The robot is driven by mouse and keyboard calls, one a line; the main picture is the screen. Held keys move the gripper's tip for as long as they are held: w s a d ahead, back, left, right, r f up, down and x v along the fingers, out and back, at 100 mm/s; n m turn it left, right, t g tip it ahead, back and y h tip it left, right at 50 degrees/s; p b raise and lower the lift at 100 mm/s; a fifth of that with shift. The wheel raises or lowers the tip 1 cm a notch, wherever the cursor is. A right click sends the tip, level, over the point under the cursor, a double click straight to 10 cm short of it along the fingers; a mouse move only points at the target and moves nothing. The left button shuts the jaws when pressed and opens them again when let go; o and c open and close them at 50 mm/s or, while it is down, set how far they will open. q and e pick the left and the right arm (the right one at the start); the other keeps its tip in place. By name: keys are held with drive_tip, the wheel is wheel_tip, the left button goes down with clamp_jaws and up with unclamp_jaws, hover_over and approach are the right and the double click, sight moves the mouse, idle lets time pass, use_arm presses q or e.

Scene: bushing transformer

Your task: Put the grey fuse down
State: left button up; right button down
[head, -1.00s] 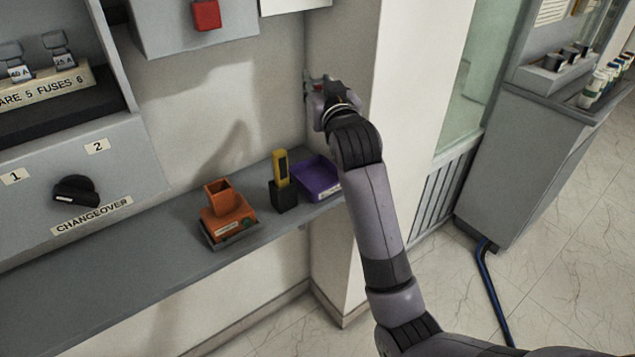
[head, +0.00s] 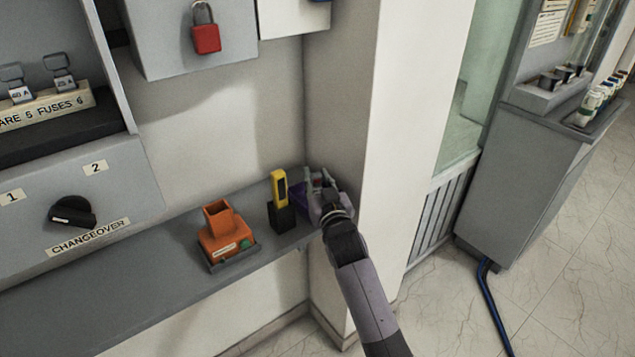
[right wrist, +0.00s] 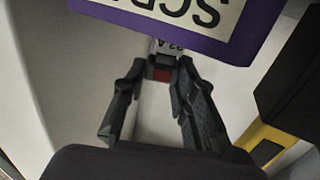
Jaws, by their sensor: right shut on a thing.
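My right gripper (head: 319,185) is at the right end of the shelf, over the purple tray (head: 297,198), and hides most of it. In the right wrist view my right gripper (right wrist: 160,80) is shut on the grey fuse (right wrist: 165,47), a small grey piece with a rating label and a red patch. The purple tray (right wrist: 243,42) shows close to the fuse there, with a label that reads in part "SCR". I cannot tell whether the fuse touches the tray. My left gripper is out of view.
A yellow tester in a black holder (head: 283,216) stands just left of the tray. An orange device (head: 225,240) sits further left on the grey shelf (head: 130,285). A wall corner (head: 345,130) rises close behind and right of the gripper. The shelf's left part is clear.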

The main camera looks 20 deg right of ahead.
drive_tip(key=shift+f, duration=0.35)
drive_tip(key=shift+f, duration=0.1)
drive_tip(key=c, duration=1.3)
unclamp_jaws()
drive_tip(key=shift+r, duration=0.2)
drive_tip(key=shift+s+f, duration=0.15)
drive_tip(key=shift+s, duration=0.25)
drive_tip(key=s, duration=1.1)
drive_tip(key=shift+a+b, duration=0.25)
drive_tip(key=shift+b, duration=0.1)
drive_tip(key=shift+s, duration=0.1)
